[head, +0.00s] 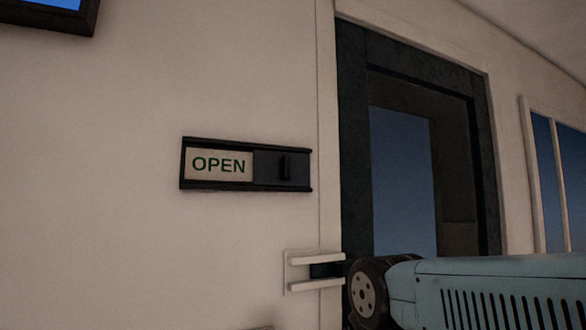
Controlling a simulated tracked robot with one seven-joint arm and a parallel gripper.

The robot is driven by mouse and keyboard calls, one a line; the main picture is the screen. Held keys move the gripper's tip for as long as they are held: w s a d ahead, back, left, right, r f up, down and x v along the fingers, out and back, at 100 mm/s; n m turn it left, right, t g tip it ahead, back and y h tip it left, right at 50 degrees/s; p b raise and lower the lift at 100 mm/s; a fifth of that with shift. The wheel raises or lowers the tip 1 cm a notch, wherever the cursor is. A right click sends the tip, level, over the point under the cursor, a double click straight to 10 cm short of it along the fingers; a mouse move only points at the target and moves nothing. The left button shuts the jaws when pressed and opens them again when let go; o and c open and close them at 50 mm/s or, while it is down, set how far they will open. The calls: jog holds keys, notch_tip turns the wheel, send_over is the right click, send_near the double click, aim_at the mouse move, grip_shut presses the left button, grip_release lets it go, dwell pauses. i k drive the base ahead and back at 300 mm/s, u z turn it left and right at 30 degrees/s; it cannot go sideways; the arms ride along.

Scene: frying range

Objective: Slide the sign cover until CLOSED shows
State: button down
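The sign (216,188) is a dark, wide frame on the pale wall. Its left half shows a pale panel with OPEN (219,165) in green letters. The dark sliding cover (266,170) sits over the right half, with a small upright black handle (285,167) on it. CLOSED is not visible. My gripper (294,273) is below the sign's right end in the picture, with two pale fingers pointing left, one above the other. The fingers are apart with nothing seen between their tips. It appears clear of the handle.
A dark-framed doorway (353,150) stands right of the sign, past a narrow wall trim (325,120). A window (552,180) is at the far right. A dark-framed screen (50,22) hangs at upper left. The wall left of the sign is bare.

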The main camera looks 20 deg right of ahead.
aim_at(270, 167)
jog(key=k, duration=0.15)
jog(key=u, duration=2.05)
jog(key=k, duration=0.5)
jog(key=u, duration=1.65)
jog(key=i, duration=0.1)
jog(key=z, duration=3.95)
